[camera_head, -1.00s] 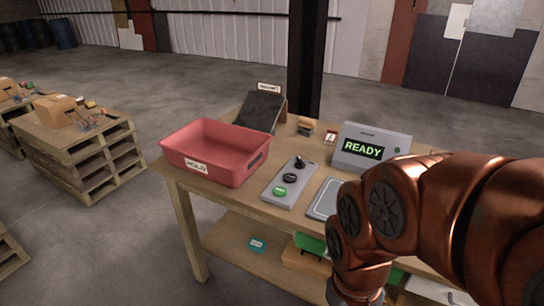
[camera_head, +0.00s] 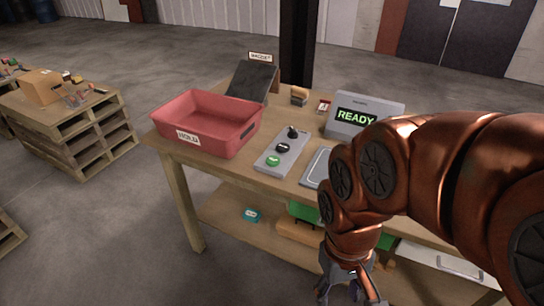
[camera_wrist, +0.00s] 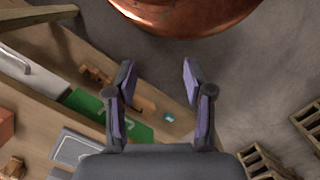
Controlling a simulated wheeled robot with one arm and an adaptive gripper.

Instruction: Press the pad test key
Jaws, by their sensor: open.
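A grey key panel (camera_head: 283,150) lies on the wooden table, right of the red bin. It carries a green key (camera_head: 272,160) at the near end, a black key (camera_head: 282,147) in the middle and a black knob (camera_head: 292,132) at the far end. I cannot read which is the pad test key. A grey framed pad (camera_head: 315,170) lies right of the panel, partly hidden by my arm. My gripper (camera_head: 352,288) hangs in front of the table's near edge, apart from the panel. In the wrist view my gripper (camera_wrist: 157,75) is open and empty.
The red HOLD bin (camera_head: 205,122) stands left of the panel. A display (camera_head: 362,116) reading READY stands behind the pad. A dark sloped board (camera_head: 252,82) and a black post stand at the back. A lower shelf holds green items and a teal box (camera_head: 251,215).

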